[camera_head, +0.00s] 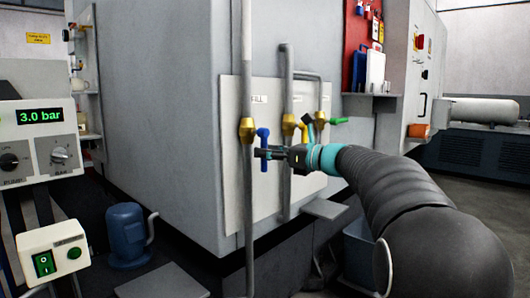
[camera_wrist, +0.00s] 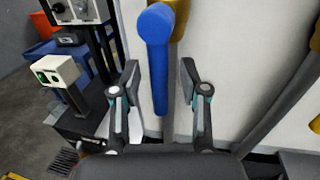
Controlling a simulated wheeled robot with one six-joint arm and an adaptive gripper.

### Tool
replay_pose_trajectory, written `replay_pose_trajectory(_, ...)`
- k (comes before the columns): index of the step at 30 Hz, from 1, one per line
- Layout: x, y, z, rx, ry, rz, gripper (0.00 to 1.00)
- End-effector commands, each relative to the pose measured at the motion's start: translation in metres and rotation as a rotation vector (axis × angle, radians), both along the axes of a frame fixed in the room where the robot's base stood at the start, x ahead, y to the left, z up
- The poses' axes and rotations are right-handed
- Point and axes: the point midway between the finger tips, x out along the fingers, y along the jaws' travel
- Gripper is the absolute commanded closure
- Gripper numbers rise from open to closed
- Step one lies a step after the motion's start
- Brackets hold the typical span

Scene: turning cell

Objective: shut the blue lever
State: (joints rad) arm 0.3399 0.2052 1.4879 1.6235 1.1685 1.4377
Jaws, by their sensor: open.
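The blue lever (camera_head: 263,150) sits on a brass valve (camera_head: 247,130) on the left pipe in front of the panel marked FILL, and its handle hangs downward along the pipe. In the wrist view the blue lever (camera_wrist: 157,60) runs down the middle, with its round end near the top. My gripper (camera_head: 268,153) is at the lever in the head view. In the wrist view my gripper (camera_wrist: 158,75) is open, one finger on each side of the lever, with gaps on both sides. I cannot tell whether anything touches in depth.
A yellow lever (camera_head: 304,132) and a green lever (camera_head: 338,121) are on pipes to the right. A grey pipe (camera_head: 248,230) runs down beside the lever. A control box (camera_head: 55,250) and a blue motor (camera_head: 126,235) stand at the lower left.

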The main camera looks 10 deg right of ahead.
Motion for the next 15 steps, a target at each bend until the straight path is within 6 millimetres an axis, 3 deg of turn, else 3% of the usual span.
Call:
replay_pose_trajectory(14,0.0088,0.0093,-0.0002,0.0,0.0,-0.001,0.56)
replay_pose_trajectory(15,0.0088,0.0093,-0.0002,0.0,0.0,-0.001,0.66)
